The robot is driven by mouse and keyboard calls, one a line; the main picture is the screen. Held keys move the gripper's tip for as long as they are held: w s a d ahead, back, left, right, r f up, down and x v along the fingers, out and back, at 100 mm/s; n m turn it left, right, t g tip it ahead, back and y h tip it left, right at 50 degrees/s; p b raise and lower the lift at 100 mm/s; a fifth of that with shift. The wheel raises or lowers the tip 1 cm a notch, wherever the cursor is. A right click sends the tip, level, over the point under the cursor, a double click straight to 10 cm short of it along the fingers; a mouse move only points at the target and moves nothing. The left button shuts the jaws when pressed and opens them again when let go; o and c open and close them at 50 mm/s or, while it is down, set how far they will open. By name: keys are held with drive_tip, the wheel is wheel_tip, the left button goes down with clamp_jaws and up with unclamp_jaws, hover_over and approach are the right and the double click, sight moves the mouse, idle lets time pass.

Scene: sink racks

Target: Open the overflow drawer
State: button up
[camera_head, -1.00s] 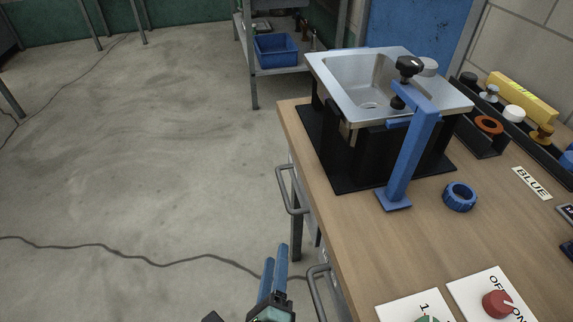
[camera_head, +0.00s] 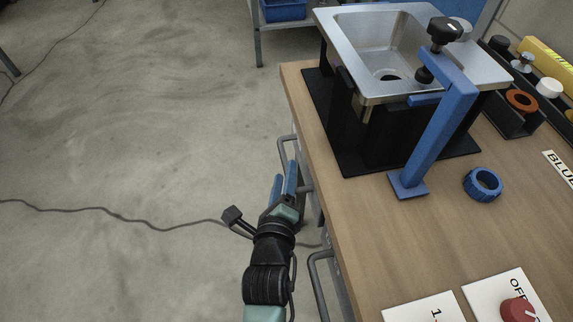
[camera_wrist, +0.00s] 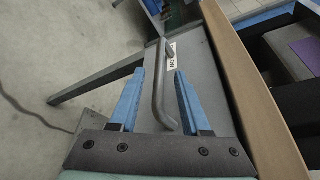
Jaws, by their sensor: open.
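A grey drawer front (camera_wrist: 198,62) with a bar handle (camera_wrist: 158,95) is close ahead in the wrist view. A small white label (camera_wrist: 171,56) sits on it, its text too small to read. The same handle (camera_head: 283,146) shows at the bench's left side in the head view. My gripper (camera_head: 284,174) is beside it, with blue fingers. In the wrist view my gripper (camera_wrist: 159,74) is open, one finger on each side of the handle, not closed on it. The drawer looks shut.
A second handle (camera_head: 317,284) is nearer on the same bench side. The wooden bench top (camera_head: 365,235) carries a sink (camera_head: 352,30), a blue stand (camera_head: 440,130) and a blue ring (camera_head: 483,184). The floor to the left is clear except for a cable (camera_head: 105,209).

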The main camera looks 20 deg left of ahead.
drive_tip(key=shift+x, duration=2.05)
clamp_jaws()
